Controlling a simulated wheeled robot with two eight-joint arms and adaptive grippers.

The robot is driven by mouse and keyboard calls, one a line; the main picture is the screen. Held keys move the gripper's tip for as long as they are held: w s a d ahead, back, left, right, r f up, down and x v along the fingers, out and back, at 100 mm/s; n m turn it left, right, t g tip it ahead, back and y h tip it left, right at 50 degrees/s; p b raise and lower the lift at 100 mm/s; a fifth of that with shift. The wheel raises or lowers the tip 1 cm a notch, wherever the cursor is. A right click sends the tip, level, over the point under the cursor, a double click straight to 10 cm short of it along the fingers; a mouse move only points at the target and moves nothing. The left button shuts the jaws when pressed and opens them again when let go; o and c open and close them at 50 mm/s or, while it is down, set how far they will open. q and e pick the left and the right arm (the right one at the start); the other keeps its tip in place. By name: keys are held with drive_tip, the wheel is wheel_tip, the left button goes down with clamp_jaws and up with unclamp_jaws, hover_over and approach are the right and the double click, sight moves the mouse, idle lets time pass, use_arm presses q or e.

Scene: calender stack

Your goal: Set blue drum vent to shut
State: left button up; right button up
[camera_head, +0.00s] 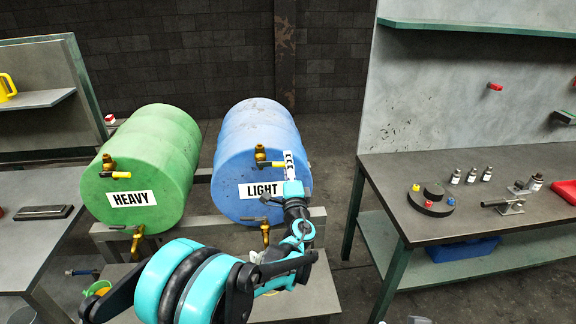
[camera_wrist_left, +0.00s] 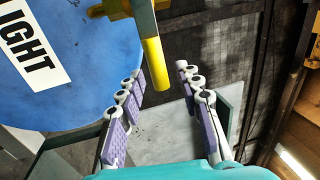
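The blue drum (camera_head: 240,135), labelled LIGHT, lies on its side on a stand. Its upper brass vent fitting (camera_head: 261,157) has a yellow-tipped handle (camera_head: 276,164) pointing right, roughly level. My left gripper (camera_head: 289,163) is at the right of this handle, in front of the drum face. In the left wrist view, the open fingers (camera_wrist_left: 160,82) stand apart with the yellow handle (camera_wrist_left: 154,65) extending toward the gap between their tips. I cannot tell whether they touch it. The LIGHT label (camera_wrist_left: 30,55) shows at left.
A green drum (camera_head: 155,150) labelled HEAVY lies left of the blue one, with its own yellow-tipped handle (camera_head: 121,174). A lower brass tap (camera_head: 265,233) hangs under the blue drum. A workbench (camera_head: 470,220) with small bottles stands at right, another bench (camera_head: 30,235) at left.

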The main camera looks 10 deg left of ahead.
use_arm(q)
drive_tip(key=v, duration=1.2)
drive_tip(key=s+a+f+n+g+y, duration=0.1)
drive_tip(key=s+a+f+n+g, duration=0.3)
drive_tip(key=s+a+n+g, duration=0.65)
drive_tip(key=s+d+f+n+g+h, duration=0.1)
drive_tip(key=s+f+n+h, duration=0.1)
drive_tip(key=s, duration=0.6)
drive_tip(key=s+d+f+n+g+h, duration=0.1)
drive_tip(key=s+f+h, duration=0.3)
drive_tip(key=s, duration=0.5)
drive_tip(key=shift+f+n+h, duration=0.3)
drive_tip(key=shift+f+n, duration=0.35)
drive_tip(key=shift+f, duration=0.1)
